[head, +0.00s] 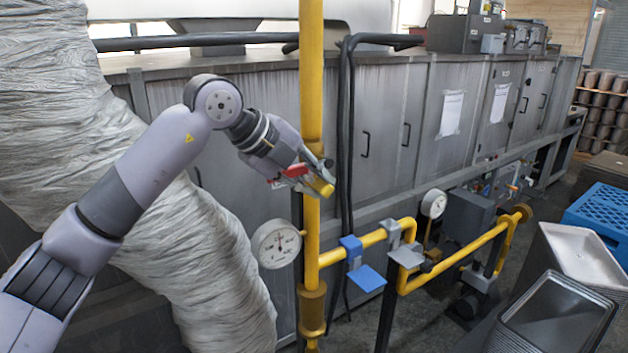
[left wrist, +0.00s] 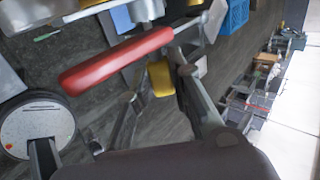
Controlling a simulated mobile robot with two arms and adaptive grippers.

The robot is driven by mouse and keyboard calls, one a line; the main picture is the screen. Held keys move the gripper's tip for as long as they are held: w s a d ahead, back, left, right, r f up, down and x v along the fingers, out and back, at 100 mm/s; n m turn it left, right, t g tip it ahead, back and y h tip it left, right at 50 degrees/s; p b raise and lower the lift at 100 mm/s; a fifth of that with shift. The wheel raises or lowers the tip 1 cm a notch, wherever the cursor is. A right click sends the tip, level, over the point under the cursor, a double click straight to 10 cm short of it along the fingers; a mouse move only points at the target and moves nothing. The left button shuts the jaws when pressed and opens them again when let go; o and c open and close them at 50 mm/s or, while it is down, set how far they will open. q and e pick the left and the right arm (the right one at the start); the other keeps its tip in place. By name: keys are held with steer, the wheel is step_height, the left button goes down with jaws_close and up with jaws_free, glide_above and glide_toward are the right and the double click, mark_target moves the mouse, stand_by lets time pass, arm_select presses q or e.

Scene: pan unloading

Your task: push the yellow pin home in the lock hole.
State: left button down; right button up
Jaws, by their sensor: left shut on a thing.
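My left gripper (head: 312,178) is shut on the yellow pin (head: 324,188), beside the upright yellow pipe. In the left wrist view, the yellow pin (left wrist: 160,78) shows as a short yellow cylinder between the dark fingertips. A red lever handle (head: 296,171) lies right by the fingers; in the left wrist view this red handle (left wrist: 115,60) crosses above the gripper. I cannot make out the lock hole, nor whether the pin's end is in it. My right gripper is not in view.
The upright yellow pipe (head: 311,80) stands close to my left gripper. A round gauge (head: 276,244) and a blue bracket (head: 366,277) are below it. Black hoses (head: 345,130) hang just to the right. Metal trays (head: 560,315) and a blue crate (head: 600,215) stand at right.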

arm_select(q)
steer(key=shift+w+a+r+p, duration=0.1)
steer(key=shift+w+a+p, duration=0.25)
steer(key=shift+w+a, duration=0.25)
stand_by(0.9)
steer(key=c, duration=1.4)
jaws_free()
steer(key=shift+o, duration=0.2)
steer(key=shift+w, duration=0.15)
steer(key=v, duration=1.2)
steer(key=shift+a, duration=0.1)
